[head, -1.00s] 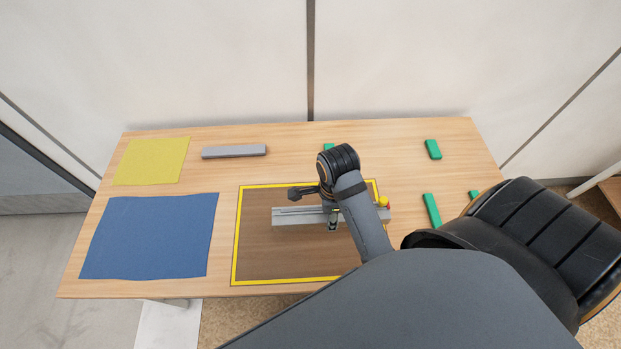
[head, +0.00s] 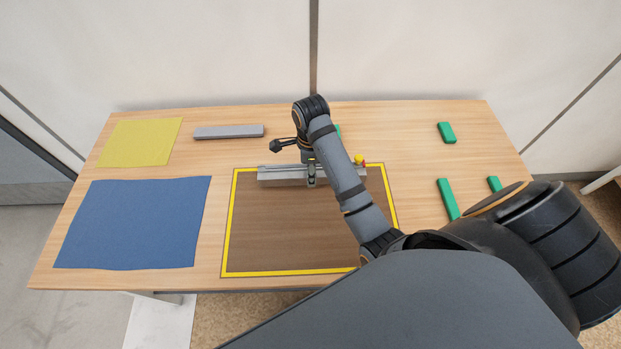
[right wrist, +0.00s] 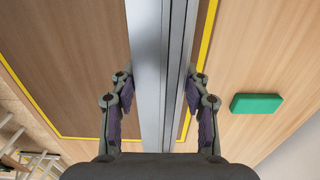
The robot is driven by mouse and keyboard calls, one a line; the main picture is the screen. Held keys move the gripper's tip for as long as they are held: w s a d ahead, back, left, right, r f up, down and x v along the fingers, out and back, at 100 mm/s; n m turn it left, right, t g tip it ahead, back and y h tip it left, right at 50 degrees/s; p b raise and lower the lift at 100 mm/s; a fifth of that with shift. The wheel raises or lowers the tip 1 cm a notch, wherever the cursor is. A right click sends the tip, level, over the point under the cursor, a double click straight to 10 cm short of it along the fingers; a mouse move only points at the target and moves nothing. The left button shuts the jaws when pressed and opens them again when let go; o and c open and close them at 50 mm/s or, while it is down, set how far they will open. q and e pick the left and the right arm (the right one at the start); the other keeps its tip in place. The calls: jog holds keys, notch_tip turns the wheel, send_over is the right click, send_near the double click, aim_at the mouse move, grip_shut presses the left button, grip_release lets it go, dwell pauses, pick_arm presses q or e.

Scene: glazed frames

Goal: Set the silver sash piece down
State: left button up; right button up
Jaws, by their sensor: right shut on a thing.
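The silver sash piece (head: 276,172) is a long, grooved grey bar lying left to right across the far edge of the yellow-bordered brown area (head: 290,235). My right gripper (head: 311,178) is shut on it near its middle. In the right wrist view the sash piece (right wrist: 150,60) runs between the two fingers (right wrist: 160,105) of that gripper. I cannot tell whether the bar touches the surface. My left gripper is not in view.
A second grey bar (head: 228,132) lies at the back left. A yellow cloth (head: 140,142) and a blue cloth (head: 135,222) lie at the left. Several green blocks (head: 446,133) lie at the right. A red and yellow button (head: 360,159) stands by the sash piece's right end.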

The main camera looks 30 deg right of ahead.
jog(key=f+b, duration=0.1)
jog(key=f, duration=0.1)
jog(key=f+b, duration=0.1)
jog(key=shift+w+f, duration=0.2)
jog(key=shift+f, duration=0.2)
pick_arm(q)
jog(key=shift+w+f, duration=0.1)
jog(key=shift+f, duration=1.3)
pick_arm(e)
jog(key=shift+r, duration=0.15)
jog(key=o, duration=1.2)
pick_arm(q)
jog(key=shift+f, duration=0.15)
pick_arm(e)
notch_tip(320, 180, up, 12)
jog(key=p, duration=1.1)
jog(key=shift+r+p, duration=0.15)
jog(key=shift+p, duration=0.2)
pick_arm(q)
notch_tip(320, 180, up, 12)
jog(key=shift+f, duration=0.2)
pick_arm(e)
jog(key=shift+s, duration=0.1)
